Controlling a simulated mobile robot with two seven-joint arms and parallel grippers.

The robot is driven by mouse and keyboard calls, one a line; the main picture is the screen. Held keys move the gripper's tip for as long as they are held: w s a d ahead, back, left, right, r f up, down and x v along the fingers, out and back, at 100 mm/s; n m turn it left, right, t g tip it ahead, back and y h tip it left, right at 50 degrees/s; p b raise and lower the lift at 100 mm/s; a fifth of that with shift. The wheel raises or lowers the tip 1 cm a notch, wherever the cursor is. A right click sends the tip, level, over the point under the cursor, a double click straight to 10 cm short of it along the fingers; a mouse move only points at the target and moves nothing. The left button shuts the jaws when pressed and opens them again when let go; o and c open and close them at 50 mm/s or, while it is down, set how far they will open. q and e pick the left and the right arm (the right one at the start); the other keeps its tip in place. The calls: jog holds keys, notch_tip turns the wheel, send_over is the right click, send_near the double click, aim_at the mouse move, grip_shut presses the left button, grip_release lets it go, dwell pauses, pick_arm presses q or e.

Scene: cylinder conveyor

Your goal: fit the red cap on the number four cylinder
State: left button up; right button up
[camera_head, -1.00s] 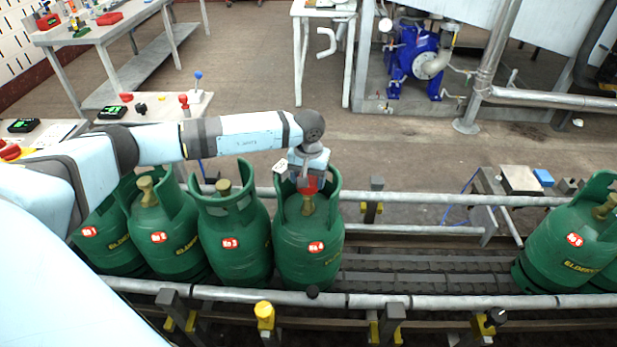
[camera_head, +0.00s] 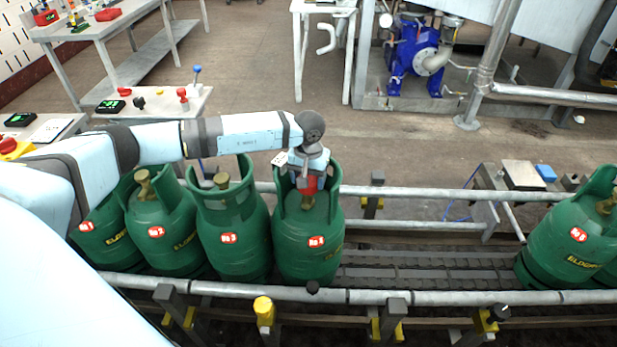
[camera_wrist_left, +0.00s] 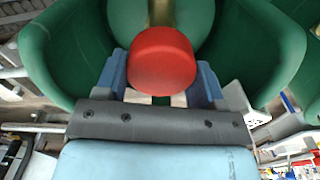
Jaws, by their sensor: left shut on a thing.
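The number four cylinder (camera_head: 308,248) is green with a red and white "No 4" label and stands upright on the conveyor at the right end of a group. My left gripper (camera_head: 308,184) is inside its collar, pointing down and shut on the red cap (camera_head: 310,186). The cap sits at the top of the valve, which it mostly hides. In the left wrist view the red cap (camera_wrist_left: 162,62) is between the two blue-grey fingers, with a bit of brass valve (camera_wrist_left: 161,13) behind it. I cannot tell whether the cap is fully seated. My right gripper is not in view.
The number three cylinder (camera_head: 231,240) stands close on the left, with others beyond it. The number five cylinder (camera_head: 568,243) is at the far right. The conveyor (camera_head: 430,270) between four and five is clear. Metal rails (camera_head: 430,297) run along both sides.

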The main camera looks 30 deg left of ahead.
pick_arm(q)
jog(key=shift+f, duration=0.2)
jog(key=o, duration=1)
jog(key=shift+r, duration=0.1)
jog(key=shift+c, duration=0.2)
notch_tip(320, 180, up, 14)
jog(key=shift+p, duration=0.45)
